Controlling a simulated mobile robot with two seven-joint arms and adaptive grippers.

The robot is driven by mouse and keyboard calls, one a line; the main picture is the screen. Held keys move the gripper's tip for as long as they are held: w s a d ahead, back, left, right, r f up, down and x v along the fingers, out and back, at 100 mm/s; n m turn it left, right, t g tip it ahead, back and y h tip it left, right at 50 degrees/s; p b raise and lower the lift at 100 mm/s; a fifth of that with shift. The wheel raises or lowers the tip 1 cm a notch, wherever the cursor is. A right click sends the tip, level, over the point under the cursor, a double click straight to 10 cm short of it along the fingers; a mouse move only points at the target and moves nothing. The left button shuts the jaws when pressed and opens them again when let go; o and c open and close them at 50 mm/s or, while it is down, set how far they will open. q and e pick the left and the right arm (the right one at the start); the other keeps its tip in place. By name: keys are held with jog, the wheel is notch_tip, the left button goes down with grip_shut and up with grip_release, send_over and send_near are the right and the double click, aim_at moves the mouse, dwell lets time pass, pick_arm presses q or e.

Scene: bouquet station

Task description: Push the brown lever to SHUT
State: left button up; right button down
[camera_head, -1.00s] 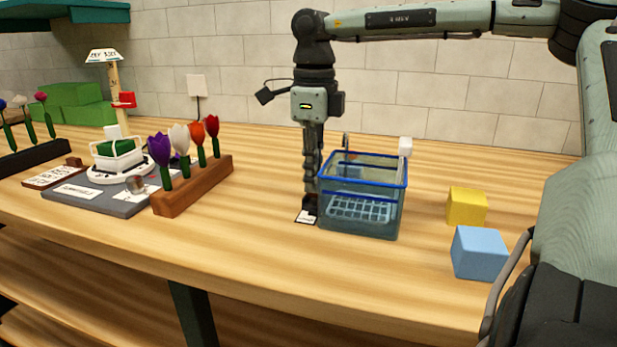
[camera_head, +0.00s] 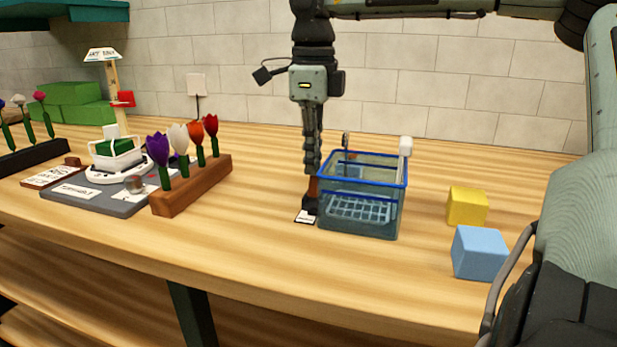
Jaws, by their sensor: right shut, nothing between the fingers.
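The brown lever (camera_head: 313,187) stands roughly upright on a small dark base at the left front corner of a clear, blue-rimmed basin (camera_head: 383,221). A small white label (camera_head: 305,217) lies in front of the base; its print is too small to read. My right gripper (camera_head: 313,170) points straight down, shut and empty, with its fingertips right at the lever's top. I cannot tell whether they touch it. The lever's upper end is partly hidden by the fingers. My left gripper is out of view.
A yellow block (camera_head: 466,206) and a blue block (camera_head: 480,252) lie right of the basin. A brown wooden rack (camera_head: 190,198) with several tulips stands to the left, beside a grey board (camera_head: 118,203). The tabletop between rack and basin is clear.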

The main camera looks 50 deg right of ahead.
notch_tip(320, 180, up, 4)
jog(key=shift+f, duration=0.1)
dwell(0.5)
jog(key=shift+a, duration=0.1)
